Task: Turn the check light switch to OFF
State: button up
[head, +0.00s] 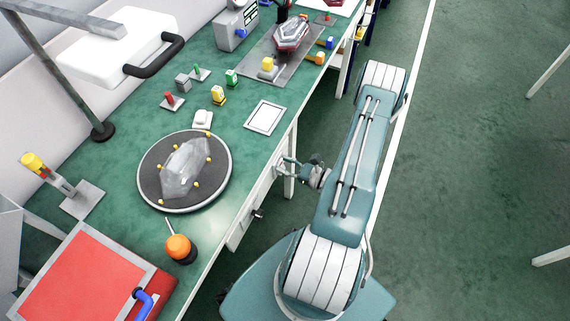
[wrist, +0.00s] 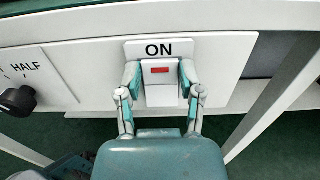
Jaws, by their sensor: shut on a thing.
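The check light switch (wrist: 160,94) is a white rocker with a red mark near its top, set in a white panel under the label "ON" (wrist: 158,50). My gripper (wrist: 160,78) has one finger on each side of the switch, closed against its sides. In the head view, my gripper (head: 305,172) is at the front face of the green bench, below its top. The switch is not clearly visible there. No "OFF" label can be seen.
A black knob (wrist: 17,100) by the word "HALF" sits left of the switch; it also shows in the head view (head: 258,215). The bench (head: 255,155) holds a round turntable (head: 150,185) with a clear lamp cover. Open floor lies to the right.

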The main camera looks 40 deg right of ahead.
jog(key=t, duration=0.1)
jog(key=t+y, duration=0.1)
jog(key=t, duration=0.1)
jog(key=f+t, duration=0.1)
jog(key=shift+s+d+y, duration=0.15)
jog(key=shift+s+y, duration=0.15)
jog(key=shift+y, duration=0.1)
jog(key=o, duration=1.1)
jog(key=shift+o, duration=0.2)
jog(key=v, duration=1.2)
jog(key=shift+f, duration=0.2)
jog(key=shift+w+d, duration=0.1)
